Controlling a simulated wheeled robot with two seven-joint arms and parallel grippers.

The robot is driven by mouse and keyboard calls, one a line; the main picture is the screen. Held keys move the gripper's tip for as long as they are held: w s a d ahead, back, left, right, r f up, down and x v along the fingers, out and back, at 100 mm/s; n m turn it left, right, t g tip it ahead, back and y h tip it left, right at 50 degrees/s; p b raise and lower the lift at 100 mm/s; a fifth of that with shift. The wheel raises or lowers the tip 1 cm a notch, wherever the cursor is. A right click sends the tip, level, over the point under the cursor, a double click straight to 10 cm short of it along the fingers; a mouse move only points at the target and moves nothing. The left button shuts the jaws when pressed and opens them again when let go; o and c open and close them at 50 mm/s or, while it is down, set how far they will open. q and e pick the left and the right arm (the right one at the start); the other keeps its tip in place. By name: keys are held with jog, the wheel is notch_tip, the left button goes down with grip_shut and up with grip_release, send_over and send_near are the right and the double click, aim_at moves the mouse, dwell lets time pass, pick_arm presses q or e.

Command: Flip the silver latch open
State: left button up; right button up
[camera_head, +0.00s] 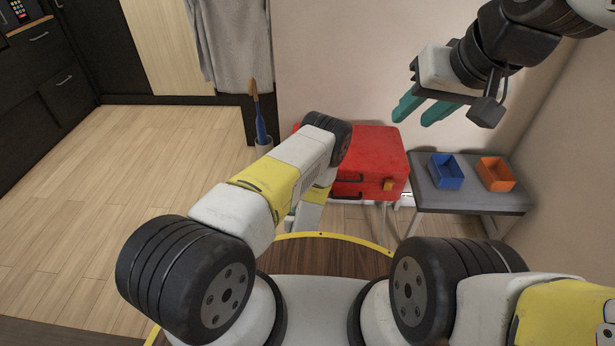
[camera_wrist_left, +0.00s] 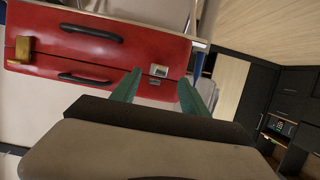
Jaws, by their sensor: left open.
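A red case (camera_head: 372,145) with dark handles stands beyond my left arm in the head view. It also shows in the left wrist view (camera_wrist_left: 70,22). The silver latch (camera_wrist_left: 159,71) is a small metal plate by the case's seam in the wrist view; my arm hides it in the head view. A gold latch (camera_head: 388,185) sits at the other end of the same face, also in the wrist view (camera_wrist_left: 23,49). My left gripper (camera_wrist_left: 160,78) is open, its teal fingertips either side of the silver latch in the picture; contact cannot be told. My right gripper (camera_head: 416,118) is open and empty, raised at upper right.
A grey side table (camera_head: 465,199) at right holds a blue bin (camera_head: 445,173) and an orange bin (camera_head: 495,174). A white container (camera_head: 263,145) with a brush stands left of the case. A grey towel (camera_head: 232,45) hangs behind. The floor at left is clear.

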pick_arm(q)
jog(key=v, duration=0.2)
jog(key=shift+s+r, duration=0.15)
jog(key=shift+s, duration=0.2)
jog(key=w+d+r+n+g, duration=0.1)
jog(key=w+r, duration=0.5)
jog(key=r, duration=0.3)
jog(key=w+r+n+g, duration=0.1)
jog(key=w+r+g, duration=0.1)
jog(key=w+r, duration=0.45)
jog(key=s+a+r+g+h, duration=0.1)
jog(key=s+r, duration=0.1)
jog(key=r, duration=0.8)
jog(key=s+r+g+h, duration=0.1)
jog(key=s+r, duration=0.1)
jog(key=r, duration=0.8)
jog(key=s+a+r+m+g, duration=0.1)
jog(key=s+a+r, duration=0.3)
jog(key=s+r, duration=1)
jog(key=s+a+r+g, duration=0.1)
jog(key=s+a+r, duration=0.1)
jog(key=s, duration=0.6)
jog(key=s+a+r+m+g, duration=0.1)
jog(key=s+a+r, duration=0.1)
jog(key=s, duration=0.7)
jog(key=shift+s+r+m, duration=0.25)
jog(key=shift+r+m, duration=0.05)
jog(key=shift+r, duration=0.35)
